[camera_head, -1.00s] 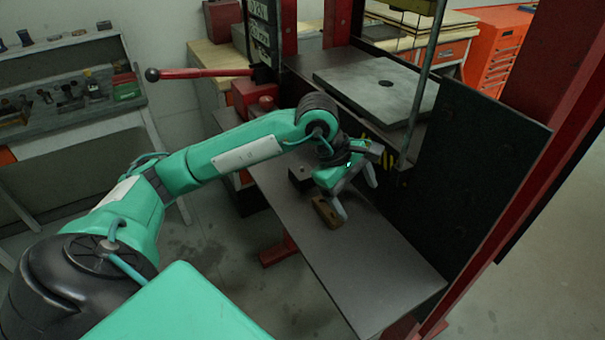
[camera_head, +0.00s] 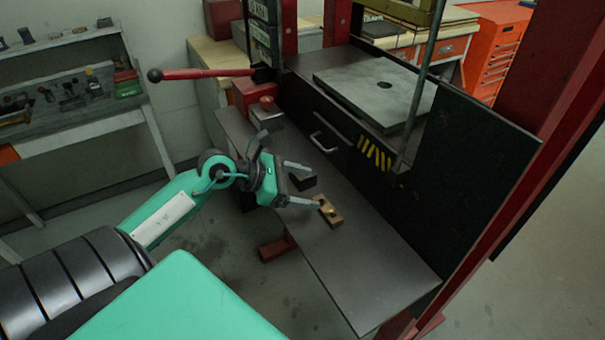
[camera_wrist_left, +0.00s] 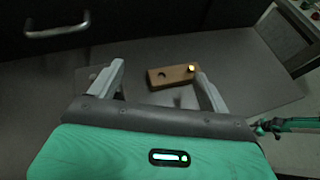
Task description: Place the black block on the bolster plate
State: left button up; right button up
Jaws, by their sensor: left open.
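The black block (camera_head: 303,182) is a small dark block on the grey lower shelf, seen in the head view between and below my left gripper's fingers. My left gripper (camera_head: 312,186) is open and empty, its fingers spread and pointing right over the shelf. In the left wrist view my left gripper (camera_wrist_left: 160,76) shows both fingers apart; a dark shape by the left finger looks like the black block (camera_wrist_left: 88,77), partly hidden. The bolster plate (camera_head: 350,79) is a flat grey plate with a round hole, higher up on the press behind the shelf.
A brown block (camera_head: 334,217) with a brass-coloured knob lies on the shelf (camera_head: 365,280) near the right fingertip. A drawer handle (camera_head: 325,143) sticks out behind the shelf. A dark side panel, a thin rod and a red lever (camera_head: 205,74) flank the plate.

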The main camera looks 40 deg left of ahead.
pick_arm(q)
jog(key=s+a+r+n+t+y, duration=0.1)
jog(key=s+a+n+t+y, duration=0.3)
jog(key=a, duration=0.6)
jog(key=shift+n+g+h, duration=0.3)
jog(key=shift+g+h, duration=0.1)
jog(key=shift+g, duration=0.1)
jog(key=p+x, duration=0.3)
jog(key=x, duration=0.3)
jog(key=shift+w+d+f, duration=0.15)
jog(key=shift+d+f, duration=0.05)
jog(key=shift+w+d+f, duration=0.2)
jog(key=shift+w+f, duration=0.05)
jog(key=shift+w, duration=0.15)
jog(key=shift+w+d+p, duration=0.15)
jog(key=shift+w+p, duration=0.2)
jog(key=p+x, duration=0.1)
jog(key=x, duration=0.2)
jog(key=shift+w+f, duration=0.1)
jog(key=shift+w+d+f+p, duration=0.3)
jog(key=shift+w+f+p, duration=0.05)
jog(key=shift+w, duration=0.2)
pick_arm(e)
jog(key=r, duration=0.5)
jog(key=shift+s+d+r, duration=0.15)
jog(key=shift+s+d, duration=0.2)
